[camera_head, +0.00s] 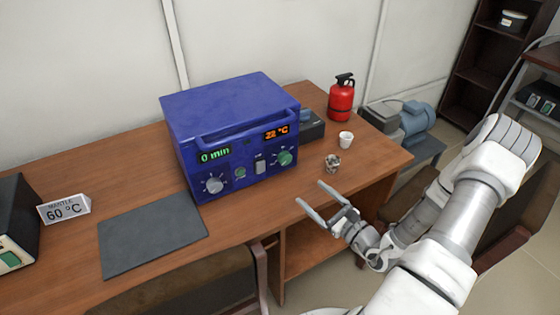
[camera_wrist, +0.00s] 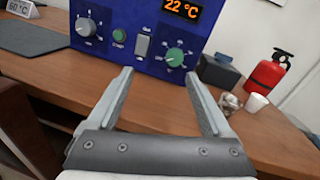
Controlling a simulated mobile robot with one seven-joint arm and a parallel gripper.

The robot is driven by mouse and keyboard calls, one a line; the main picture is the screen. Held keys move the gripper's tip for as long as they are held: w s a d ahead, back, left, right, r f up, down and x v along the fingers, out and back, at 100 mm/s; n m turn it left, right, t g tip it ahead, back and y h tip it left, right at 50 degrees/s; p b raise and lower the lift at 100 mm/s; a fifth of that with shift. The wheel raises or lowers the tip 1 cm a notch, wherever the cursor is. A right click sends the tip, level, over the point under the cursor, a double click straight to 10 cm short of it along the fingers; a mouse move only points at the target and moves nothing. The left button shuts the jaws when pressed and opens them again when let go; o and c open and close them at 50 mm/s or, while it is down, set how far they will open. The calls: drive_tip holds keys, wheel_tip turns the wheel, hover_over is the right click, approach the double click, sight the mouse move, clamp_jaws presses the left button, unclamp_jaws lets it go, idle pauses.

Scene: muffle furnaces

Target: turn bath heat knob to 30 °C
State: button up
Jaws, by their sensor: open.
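The blue bath unit (camera_head: 232,130) stands on the wooden desk. Its orange display (camera_head: 277,132) reads 22 °C and its green display (camera_head: 214,156) reads 0 min. The green heat knob (camera_head: 286,158) is at the right of its front panel, below the orange display; it also shows in the wrist view (camera_wrist: 175,56). A grey knob (camera_head: 214,185) is at the left of the panel. My gripper (camera_head: 313,201) is open and empty, in front of the desk edge and apart from the unit. In the wrist view its fingers (camera_wrist: 158,86) point toward the panel, below the green knob.
A white cup (camera_head: 345,140) and a small glass with dark contents (camera_head: 332,162) stand right of the unit. A red extinguisher-like canister (camera_head: 341,100) is behind them. The desk before the panel is clear.

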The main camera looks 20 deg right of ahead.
sight(287, 161)
drive_tip(key=w+h, duration=0.1)
drive_tip(key=w, duration=0.4)
drive_tip(key=w+a+f+m+h, duration=0.1)
drive_tip(key=w, duration=0.5)
drive_tip(key=w+f, duration=0.1)
drive_tip(key=w, duration=0.4)
drive_tip(key=shift+w+a+m+t+h+b, duration=0.3)
drive_tip(key=shift+w+m+h+b, duration=0.05)
drive_tip(key=shift+m+h, duration=0.05)
clamp_jaws()
